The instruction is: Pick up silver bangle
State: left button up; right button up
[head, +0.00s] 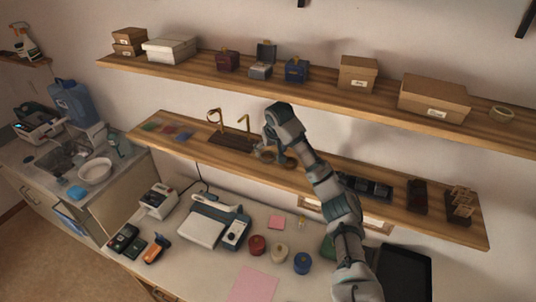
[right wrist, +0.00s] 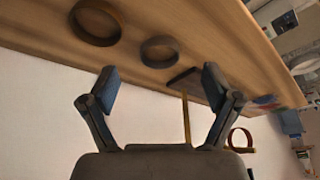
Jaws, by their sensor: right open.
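The silver bangle (right wrist: 160,63) is a greyish ring resting on the wooden shelf in the right wrist view. In the head view it shows small (head: 264,156) beside my gripper on the lower shelf. A brown ring (right wrist: 97,40) lies next to it, and also shows in the head view (head: 290,163). My right gripper (right wrist: 158,85) is open and empty, its two fingers spread toward the shelf, with the silver bangle ahead of the gap between them. In the head view the right gripper (head: 277,152) partly covers this spot. My left gripper is out of view.
A dark stand (head: 232,143) with hook-like posts and a hanging ring (head: 213,113) is left of the gripper. The upper shelf (head: 200,66) with boxes overhangs behind. A dark tray (head: 365,187) stands right on the lower shelf; the desk below holds jars and devices.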

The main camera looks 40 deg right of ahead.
aim_at(268, 157)
jog(key=shift+w+d, duration=0.25)
jog(key=shift+w, duration=0.4)
jog(key=x, duration=0.2)
jog(key=p+x, duration=0.1)
jog(key=x, duration=0.2)
jog(key=shift+w+d+f, duration=0.1)
jog(key=shift+d+f, duration=0.1)
jog(key=shift+d, duration=0.05)
jog(key=shift+a+r, duration=0.1)
jog(key=shift+a, duration=0.1)
jog(key=c, duration=1.2)
